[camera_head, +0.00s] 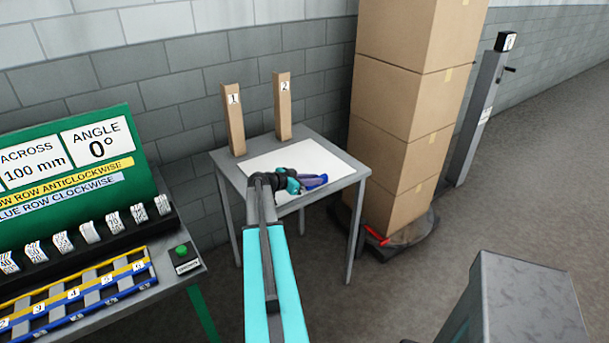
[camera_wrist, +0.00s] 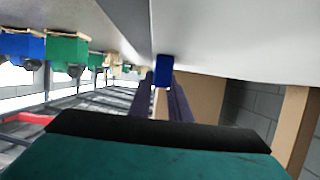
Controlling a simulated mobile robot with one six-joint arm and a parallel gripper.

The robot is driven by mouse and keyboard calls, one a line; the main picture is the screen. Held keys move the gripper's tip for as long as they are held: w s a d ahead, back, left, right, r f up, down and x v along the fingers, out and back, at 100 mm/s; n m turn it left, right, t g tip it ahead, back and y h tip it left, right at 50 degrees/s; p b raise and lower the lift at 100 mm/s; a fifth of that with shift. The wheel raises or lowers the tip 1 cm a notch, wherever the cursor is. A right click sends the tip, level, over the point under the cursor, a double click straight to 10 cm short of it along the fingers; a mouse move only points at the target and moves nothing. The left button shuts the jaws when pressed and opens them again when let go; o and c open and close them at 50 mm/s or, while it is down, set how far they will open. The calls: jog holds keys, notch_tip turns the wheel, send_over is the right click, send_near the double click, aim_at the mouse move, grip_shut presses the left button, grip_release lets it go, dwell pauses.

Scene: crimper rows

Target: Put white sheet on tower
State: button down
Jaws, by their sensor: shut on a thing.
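The white sheet (camera_head: 303,157) spreads over the small grey table (camera_head: 338,181) in the head view. In the wrist view a broad pale surface that looks like the sheet (camera_wrist: 245,35) fills the top right. Whether the sheet is lifted off the table is hard to tell. The tower of stacked cardboard boxes (camera_head: 398,100) stands right of the table; its top is out of view.
Two wooden posts, numbered 1 (camera_head: 234,120) and 2 (camera_head: 283,106), stand at the table's back edge by the wall. A grey column (camera_head: 480,115) stands right of the tower. A green panel (camera_head: 75,160) and a bench of racks are at left.

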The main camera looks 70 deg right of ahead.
jog(key=shift+r, duration=0.15)
jog(key=shift+r+b, duration=0.6)
jog(key=shift+r, duration=0.05)
jog(key=shift+s+a+r+b, duration=0.1)
jog(key=shift+a+r+b, duration=0.2)
jog(key=shift+r, duration=0.2)
jog(key=shift+s+a+r+b, duration=0.1)
jog(key=shift+a+r+b, duration=0.05)
jog(key=shift+r+b, duration=0.3)
jog(key=s+a+r+b, duration=0.1)
jog(key=s+a+b, duration=0.4)
jog(key=a, duration=0.8)
jog(key=shift+s+a+r, duration=0.25)
jog(key=shift+s, duration=0.6)
jog(key=shift+r, duration=0.1)
